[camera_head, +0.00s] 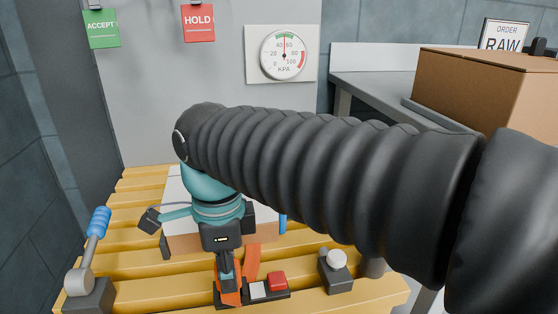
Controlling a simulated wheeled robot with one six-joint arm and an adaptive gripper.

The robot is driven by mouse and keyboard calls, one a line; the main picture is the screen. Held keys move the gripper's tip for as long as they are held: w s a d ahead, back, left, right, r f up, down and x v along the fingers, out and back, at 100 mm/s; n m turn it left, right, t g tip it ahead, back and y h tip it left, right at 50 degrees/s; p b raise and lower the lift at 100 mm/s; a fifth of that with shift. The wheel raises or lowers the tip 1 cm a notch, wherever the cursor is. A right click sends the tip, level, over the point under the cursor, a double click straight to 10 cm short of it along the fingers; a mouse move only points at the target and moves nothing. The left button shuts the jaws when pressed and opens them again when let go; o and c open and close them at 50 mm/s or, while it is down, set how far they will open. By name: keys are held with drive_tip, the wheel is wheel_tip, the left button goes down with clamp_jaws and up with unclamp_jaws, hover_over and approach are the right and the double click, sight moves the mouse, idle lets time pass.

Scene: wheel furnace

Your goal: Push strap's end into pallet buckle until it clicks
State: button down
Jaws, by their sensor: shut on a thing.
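My gripper (225,268), dark with a small lit display above the fingers, points down at the lower middle of the head view. It is shut on the end of an orange strap (252,262), which curves up behind the fingers on the right. Orange also shows at and below the fingertips. A low dark block with a pale plate and a red button (278,281) sits just right of the fingertips; it may be the pallet buckle. I cannot tell whether the strap's end touches it or is inside it; the fingers hide the contact.
A white-topped box (177,188) stands behind my gripper on yellow slats (130,188). A blue-handled lever (99,222) stands at left and a white-knobbed block (336,269) at right. A gauge (284,54) hangs behind. A cardboard box (465,88) rests on the right bench.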

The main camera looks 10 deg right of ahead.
drive_tip(key=shift+f, duration=0.3)
drive_tip(key=c, duration=0.8)
unclamp_jaws()
drive_tip(key=c, duration=0.3)
drive_tip(key=shift+r, duration=0.1)
drive_tip(key=shift+r+p, duration=3.15)
drive_tip(key=shift+r, duration=0.35)
